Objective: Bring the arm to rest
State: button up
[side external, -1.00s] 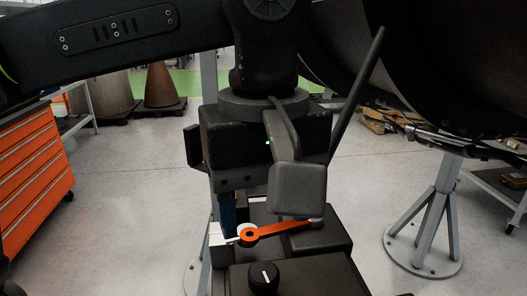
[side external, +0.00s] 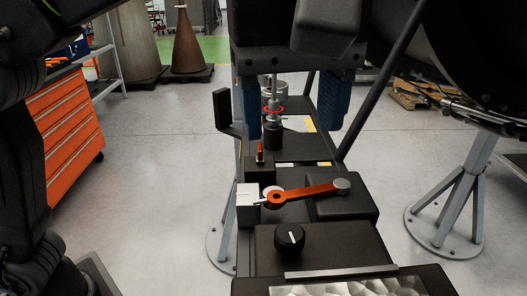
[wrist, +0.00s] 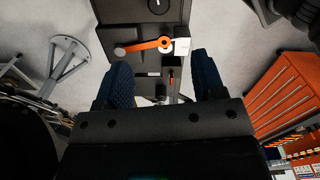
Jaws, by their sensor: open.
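My gripper (side external: 292,105) is raised above the far part of the black control bench in the side view, its two blue fingers wide apart with nothing between them. In the wrist view my gripper (wrist: 165,85) is also open and empty. An orange lever (side external: 305,193) with a grey knob lies across the bench, beside a white block (side external: 247,203); the lever also shows in the wrist view (wrist: 142,45). A black dial (side external: 289,239) sits nearer the camera. Behind the lever stand a small red switch (side external: 260,153) and a metal fitting with a red ring (side external: 273,110).
An orange drawer cabinet (side external: 68,125) stands at the left. A large dark engine casing (side external: 470,60) hangs at the upper right, near a grey stand (side external: 450,200). A slanted black rod (side external: 383,80) rises right of my gripper. The floor between is clear.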

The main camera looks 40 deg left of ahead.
jog(key=w+a+f+m+t, duration=0.1)
jog(key=w+a+f+m, duration=0.15)
jog(key=a, duration=0.65)
jog(key=s+a+f+m+t, duration=0.2)
jog(key=s+a+f+m, duration=0.2)
jog(key=a+f, duration=0.4)
jog(key=s+a+f+m+t, duration=0.2)
jog(key=s+a+f+m, duration=0.2)
jog(key=a+f, duration=0.5)
jog(key=shift+s+a, duration=0.15)
jog(key=shift+a, duration=0.1)
jog(key=shift+r, duration=0.15)
